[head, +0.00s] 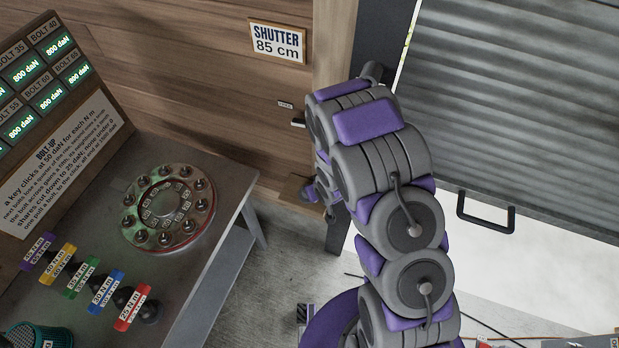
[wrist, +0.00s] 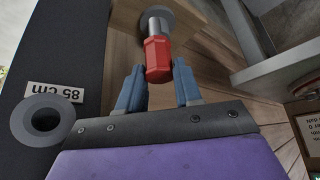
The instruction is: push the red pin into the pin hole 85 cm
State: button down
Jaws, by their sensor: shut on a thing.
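The red pin (wrist: 157,60) shows in the wrist view with its red head between the two blue-grey fingers of my gripper (wrist: 159,68), which is shut on it. Its bare metal shank points away from me, towards a round grey disc (wrist: 160,19); I cannot tell whether they touch or are one piece. A grey ring with a dark hole (wrist: 45,120) sits at the left, beside an upside-down "85 cm" label (wrist: 55,92) on a dark post (wrist: 82,50). The pin is apart from this hole. In the head view my arm hides the pin.
A sign (head: 277,41) reading "SHUTTER 85 cm" hangs on the wooden wall. The grey shutter (head: 530,110) with a black handle (head: 486,212) is at the right. A bench (head: 205,240) with a round bolt flange (head: 168,209) and several coloured keys stands at the left.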

jog(key=s+d+p, duration=0.4)
jog(key=s+p, duration=0.6)
jog(key=shift+d, duration=0.3)
jog(key=shift+r, duration=0.1)
